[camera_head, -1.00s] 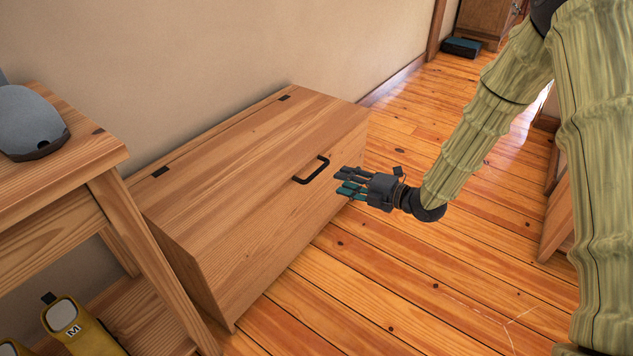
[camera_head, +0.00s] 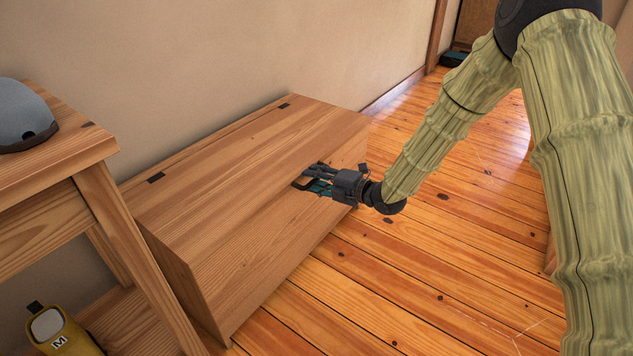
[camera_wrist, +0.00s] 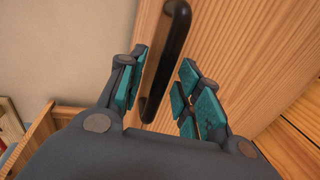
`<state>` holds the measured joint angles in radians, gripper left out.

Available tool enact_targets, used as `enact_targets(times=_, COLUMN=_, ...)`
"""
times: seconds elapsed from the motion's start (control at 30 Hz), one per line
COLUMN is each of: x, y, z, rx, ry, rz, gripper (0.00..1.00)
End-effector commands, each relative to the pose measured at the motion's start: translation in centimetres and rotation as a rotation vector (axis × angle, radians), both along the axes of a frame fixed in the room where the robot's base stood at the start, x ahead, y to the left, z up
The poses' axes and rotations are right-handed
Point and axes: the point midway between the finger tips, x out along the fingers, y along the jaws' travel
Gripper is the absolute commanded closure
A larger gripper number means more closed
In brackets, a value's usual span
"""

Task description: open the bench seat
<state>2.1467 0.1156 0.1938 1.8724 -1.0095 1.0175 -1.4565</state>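The wooden bench (camera_head: 190,240) stands against the wall, and its hinged seat lid (camera_head: 245,145) lies flat and closed. A dark handle (camera_head: 300,184) is on the lid near its front edge, partly hidden by my gripper (camera_head: 317,181) in the head view. In the wrist view the black bar handle (camera_wrist: 168,55) runs between the two teal-padded fingers of my gripper (camera_wrist: 161,92). The fingers are open, one on each side of the bar.
A wooden side table (camera_head: 60,155) with a grey rounded object (camera_head: 22,118) on top stands at the left, near the bench. A yellow item marked M (camera_head: 60,332) is below it. Wooden floor (camera_head: 420,265) lies open in front of the bench.

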Motion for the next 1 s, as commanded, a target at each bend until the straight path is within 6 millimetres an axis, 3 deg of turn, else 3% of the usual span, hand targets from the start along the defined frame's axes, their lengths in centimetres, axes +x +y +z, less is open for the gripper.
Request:
enact_targets(times=0.23, x=0.0, y=0.0, z=0.0, rx=0.001, ry=0.001, rz=0.0, gripper=0.66)
enact_targets(times=0.43, x=0.0, y=0.0, z=0.0, rx=0.0, ry=0.001, rz=-0.001, gripper=1.0)
enact_targets(times=0.77, x=0.0, y=-0.1, z=0.2, rx=-0.002, ry=0.002, rz=-0.002, gripper=1.0)
enact_targets(times=1.0, x=0.0, y=-0.7, z=1.8, rx=-0.026, ry=0.019, rz=-0.009, gripper=1.0)
